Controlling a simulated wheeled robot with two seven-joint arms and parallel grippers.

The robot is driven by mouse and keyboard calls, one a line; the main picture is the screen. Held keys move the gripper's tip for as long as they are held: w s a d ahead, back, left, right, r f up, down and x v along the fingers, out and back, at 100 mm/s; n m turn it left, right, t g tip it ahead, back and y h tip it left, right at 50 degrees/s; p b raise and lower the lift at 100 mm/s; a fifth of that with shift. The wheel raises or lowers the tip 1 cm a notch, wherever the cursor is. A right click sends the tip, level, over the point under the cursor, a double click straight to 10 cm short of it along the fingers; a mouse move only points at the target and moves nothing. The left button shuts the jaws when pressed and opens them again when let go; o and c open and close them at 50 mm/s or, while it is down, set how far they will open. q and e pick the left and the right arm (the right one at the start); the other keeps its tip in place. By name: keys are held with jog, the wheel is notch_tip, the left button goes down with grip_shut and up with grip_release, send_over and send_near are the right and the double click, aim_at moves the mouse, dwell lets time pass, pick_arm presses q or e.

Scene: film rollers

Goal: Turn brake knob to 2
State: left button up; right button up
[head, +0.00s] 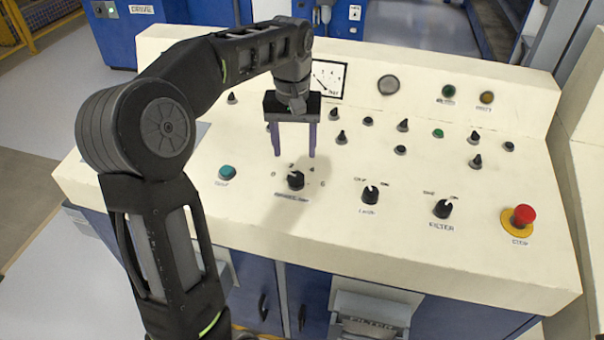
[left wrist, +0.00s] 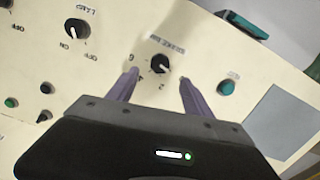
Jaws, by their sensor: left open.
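The brake knob (head: 295,180) is a black rotary knob with a white pointer mark, on the front left of the cream console, with numbers printed around it. It also shows in the left wrist view (left wrist: 160,64), just beyond and between the fingertips. My left gripper (head: 293,155) is open and empty, with two purple fingers pointing down above and slightly behind the knob. In the left wrist view (left wrist: 156,76) the fingers stand apart on either side of the knob, and I see no contact. The pointer's exact setting is too small to read. My right gripper is not in view.
A teal button (head: 227,172) sits left of the knob. The lamp knob (head: 370,194), another black knob (head: 442,208) and a red emergency stop (head: 523,214) lie to the right. Several small switches and a gauge (head: 328,79) stand behind. The console front is otherwise clear.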

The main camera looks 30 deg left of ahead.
aim_at(296, 176)
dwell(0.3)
pick_arm(q)
jog(key=shift+d+f+p, duration=0.1)
jog(key=shift+f+p, duration=0.25)
jog(key=shift+f, duration=3.65)
grip_shut()
